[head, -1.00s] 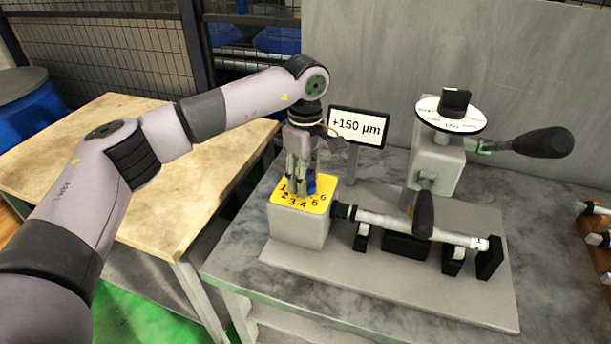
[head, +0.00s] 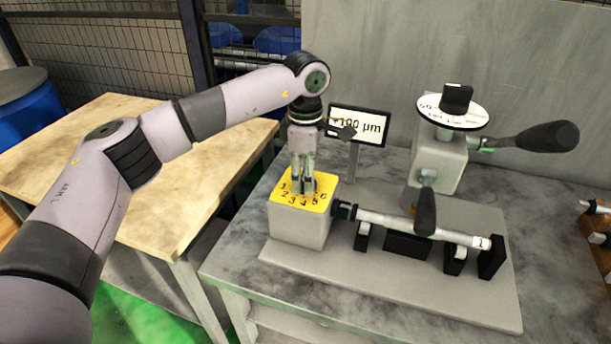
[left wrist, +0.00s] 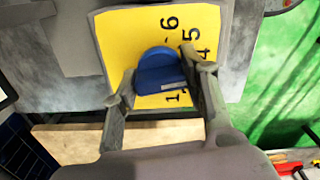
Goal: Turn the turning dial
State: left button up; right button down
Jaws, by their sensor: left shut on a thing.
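The turning dial is a blue knob (left wrist: 160,78) on a yellow plate (left wrist: 120,30) marked with numbers from 1 to 6. In the head view the plate (head: 328,186) tops a grey block (head: 298,231), and the knob is mostly hidden by the fingers. My left gripper (head: 303,189) points straight down from above and is shut on the blue knob. In the left wrist view its fingers lie on either side of the knob. The knob's exact pointing is hard to read. My right gripper is not in view.
A display (head: 374,126) behind the block reads 100 µm, its left part covered by my gripper. A shaft (head: 420,228) on black supports runs right from the block. A grey stand (head: 438,166) carries a white disc (head: 470,113) and a dark handle (head: 547,137). A wooden table (head: 75,180) stands left.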

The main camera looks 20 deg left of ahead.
pick_arm(q)
jog(key=shift+n, duration=0.6)
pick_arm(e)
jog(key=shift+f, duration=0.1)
pick_arm(q)
jog(key=o, duration=1.1)
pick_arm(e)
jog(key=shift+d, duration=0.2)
pick_arm(q)
jog(key=shift+r, duration=0.1)
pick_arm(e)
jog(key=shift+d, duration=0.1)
pick_arm(q)
notch_tip(320, 180, up, 12)
jog(key=shift+f, duration=0.1)
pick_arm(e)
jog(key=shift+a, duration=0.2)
